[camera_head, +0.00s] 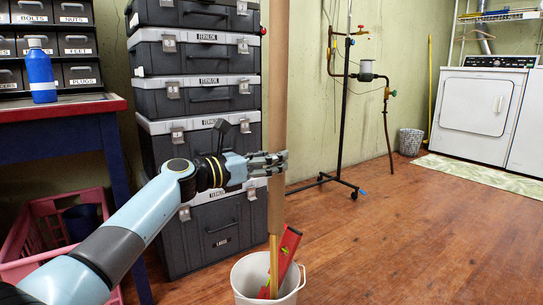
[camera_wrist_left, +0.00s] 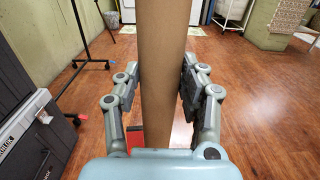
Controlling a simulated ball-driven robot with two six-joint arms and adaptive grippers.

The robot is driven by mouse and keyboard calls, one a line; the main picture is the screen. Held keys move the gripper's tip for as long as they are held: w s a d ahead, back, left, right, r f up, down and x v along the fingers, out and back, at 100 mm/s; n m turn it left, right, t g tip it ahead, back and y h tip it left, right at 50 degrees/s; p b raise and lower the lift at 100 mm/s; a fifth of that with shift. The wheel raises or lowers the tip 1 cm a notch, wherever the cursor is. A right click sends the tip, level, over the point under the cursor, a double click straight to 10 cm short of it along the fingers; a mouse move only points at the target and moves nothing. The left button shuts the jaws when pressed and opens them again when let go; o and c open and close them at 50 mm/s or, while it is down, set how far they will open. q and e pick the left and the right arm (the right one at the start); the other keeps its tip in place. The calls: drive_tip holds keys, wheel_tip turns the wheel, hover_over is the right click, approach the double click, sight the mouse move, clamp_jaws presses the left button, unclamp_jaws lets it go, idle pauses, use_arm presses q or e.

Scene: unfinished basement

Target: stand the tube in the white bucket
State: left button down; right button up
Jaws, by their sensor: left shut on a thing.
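The tube (camera_head: 278,90) is long, brown and roughly upright, and its top runs out of the head view. My left gripper (camera_head: 268,163) is shut on it. In the left wrist view the tube (camera_wrist_left: 163,60) stands between the two fingers. The tube's lower end shows just above the white bucket (camera_head: 240,288) in the head view. I cannot tell whether it is over the opening. The bucket holds a red level (camera_head: 287,252) leaning right and a thin yellowish stick (camera_head: 273,262) in line with the tube. My right gripper is out of view.
Stacked dark toolboxes (camera_head: 208,95) stand behind my left arm. A pink crate (camera_head: 30,240) and a red-topped bench (camera_head: 60,108) with a blue bottle (camera_head: 41,75) are at left. A wheeled stand (camera_head: 345,110) is behind. The wooden floor at right is clear.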

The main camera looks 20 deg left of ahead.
use_arm(q)
drive_tip(key=shift+s+f, duration=0.15)
drive_tip(key=shift+f, duration=0.8)
drive_tip(key=c, duration=1.1)
unclamp_jaws()
drive_tip(key=shift+o, duration=1.1)
drive_tip(key=shift+w+a+f, duration=0.1)
drive_tip(key=shift+w, duration=0.1)
drive_tip(key=shift+o, duration=1)
drive_tip(key=shift+r, duration=0.3)
drive_tip(key=v, duration=1.2)
drive_tip(key=shift+r, duration=0.2)
